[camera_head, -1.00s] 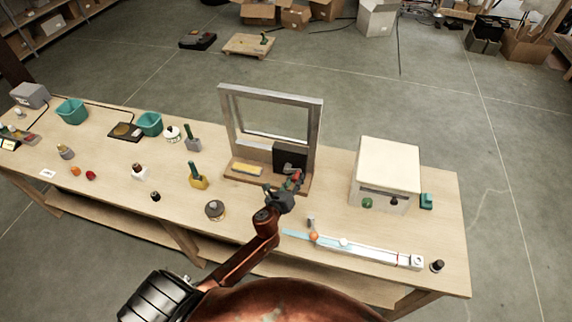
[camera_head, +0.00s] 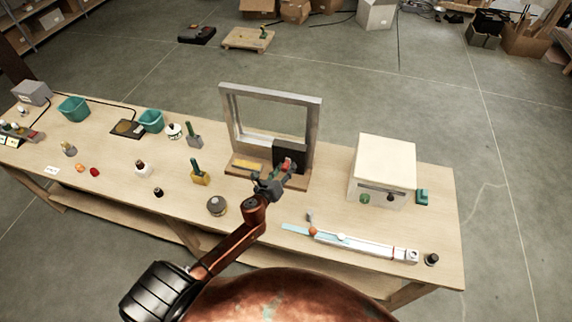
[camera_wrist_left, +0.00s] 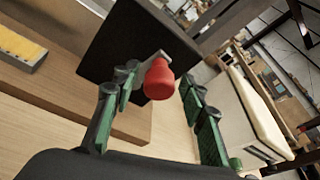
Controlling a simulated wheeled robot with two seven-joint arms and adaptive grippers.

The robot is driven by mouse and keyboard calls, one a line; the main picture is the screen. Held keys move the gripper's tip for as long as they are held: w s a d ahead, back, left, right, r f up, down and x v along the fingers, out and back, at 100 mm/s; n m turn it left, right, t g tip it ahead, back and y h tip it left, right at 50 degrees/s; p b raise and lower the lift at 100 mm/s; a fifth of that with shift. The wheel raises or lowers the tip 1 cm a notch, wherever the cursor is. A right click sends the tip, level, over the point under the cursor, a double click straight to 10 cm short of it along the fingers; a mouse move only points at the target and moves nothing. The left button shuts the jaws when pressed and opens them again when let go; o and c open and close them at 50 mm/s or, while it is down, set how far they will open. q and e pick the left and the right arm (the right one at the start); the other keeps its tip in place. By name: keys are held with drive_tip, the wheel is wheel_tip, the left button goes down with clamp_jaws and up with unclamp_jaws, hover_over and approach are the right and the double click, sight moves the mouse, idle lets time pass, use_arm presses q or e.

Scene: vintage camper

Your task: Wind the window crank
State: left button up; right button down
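The window rig is a grey upright frame (camera_head: 229,118) on a wooden base on the long table. A black box (camera_head: 290,150) sits at its lower right; it also shows in the left wrist view (camera_wrist_left: 120,40). The crank has a grey arm (camera_wrist_left: 147,61) and a red knob (camera_wrist_left: 159,80), small in the head view (camera_head: 287,163). My left gripper (camera_head: 279,174) is in front of the box. In the left wrist view its green-padded fingers stand apart on either side of the knob, with gaps visible. My right gripper is not in view.
A cream box (camera_head: 385,165) stands to the right. A slide rail (camera_head: 365,246) lies at the front right. A round dark-topped item (camera_head: 217,205) stands left of my arm.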

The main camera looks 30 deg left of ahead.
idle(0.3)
use_arm(q)
drive_tip(key=s, duration=0.2)
drive_tip(key=s+d, duration=0.1)
drive_tip(key=s, duration=0.2)
drive_tip(key=shift+d, duration=0.1)
idle(0.3)
drive_tip(key=v, duration=1.2)
